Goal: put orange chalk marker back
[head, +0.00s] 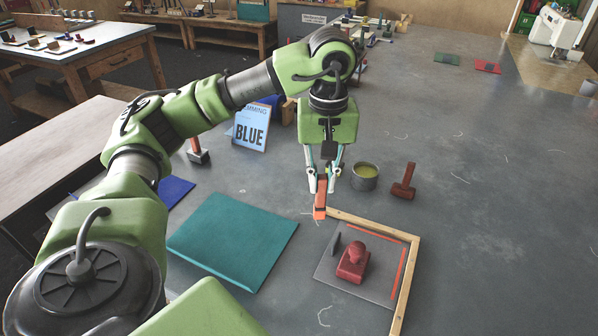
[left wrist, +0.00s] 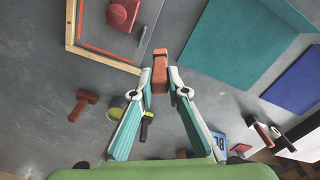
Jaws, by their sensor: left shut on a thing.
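The marker hangs roughly upright from the fingertips, by the far left corner of a light wooden frame (head: 412,268). I cannot tell whether it touches the table. In the left wrist view the marker (left wrist: 160,66) sits between the fingertips (left wrist: 161,84), apart from the wood in the picture. My right gripper is not in view.
Within the wooden frame lie a grey sheet (head: 372,292), a red stamp-like block (head: 354,262) and orange strips (head: 398,268). A teal board (head: 232,240) lies left. A tin (head: 364,178) and a reddish-brown hammer-shaped tool (head: 404,182) stand behind. The table at right is largely clear.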

